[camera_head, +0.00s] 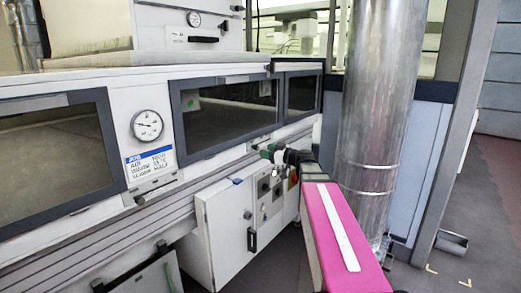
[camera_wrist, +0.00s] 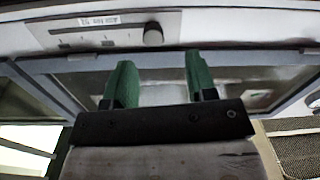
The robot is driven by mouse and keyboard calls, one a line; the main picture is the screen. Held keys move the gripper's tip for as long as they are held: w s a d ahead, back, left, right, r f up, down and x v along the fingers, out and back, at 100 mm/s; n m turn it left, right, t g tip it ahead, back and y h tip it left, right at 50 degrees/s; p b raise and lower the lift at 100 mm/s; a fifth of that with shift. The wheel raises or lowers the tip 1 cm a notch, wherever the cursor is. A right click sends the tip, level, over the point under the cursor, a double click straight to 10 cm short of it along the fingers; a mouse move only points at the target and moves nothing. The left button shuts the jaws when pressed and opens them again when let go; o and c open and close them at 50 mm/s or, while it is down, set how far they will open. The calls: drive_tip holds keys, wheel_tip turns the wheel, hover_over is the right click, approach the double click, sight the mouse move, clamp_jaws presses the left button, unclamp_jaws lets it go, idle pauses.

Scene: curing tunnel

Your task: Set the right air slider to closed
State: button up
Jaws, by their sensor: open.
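My gripper (camera_head: 272,152) is in front of the machine's front wall, below the right-hand windows. In the wrist view its two green fingers (camera_wrist: 160,62) are apart, with nothing between them. Beyond the fingertips is a pale slider plate (camera_wrist: 85,32) with a small printed label and dark marks. The label is too small to read.
Another plate with a dark knob (camera_head: 139,199) is below the gauge (camera_head: 147,125) and blue-headed sign (camera_head: 150,163) at left. A white cabinet (camera_head: 225,235) juts out below my gripper. A large metal duct (camera_head: 380,100) stands close to my arm's right. Floor is free at far right.

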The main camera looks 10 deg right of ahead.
drive_tip(key=v, duration=0.5)
drive_tip(key=shift+s, duration=0.15)
drive_tip(key=shift+a, duration=0.1)
drive_tip(key=s+a+f+m+g+h, duration=0.2)
drive_tip(key=s+a+f+g, duration=0.15)
drive_tip(key=f, duration=0.65)
drive_tip(key=s+a+f+m+g+h, duration=0.2)
drive_tip(key=s+f+m+g+h, duration=0.15)
drive_tip(key=f, duration=0.65)
drive_tip(key=s+d+f+m+g+h, duration=0.3)
drive_tip(key=s+f+m+g+h, duration=0.2)
drive_tip(key=s+f, duration=0.7)
wheel_tip(320, 180, down, 2)
drive_tip(key=h, duration=0.2)
drive_tip(key=shift+s+f+m+h, duration=0.15)
drive_tip(key=shift+m+h, duration=0.2)
drive_tip(key=shift+d, duration=0.1)
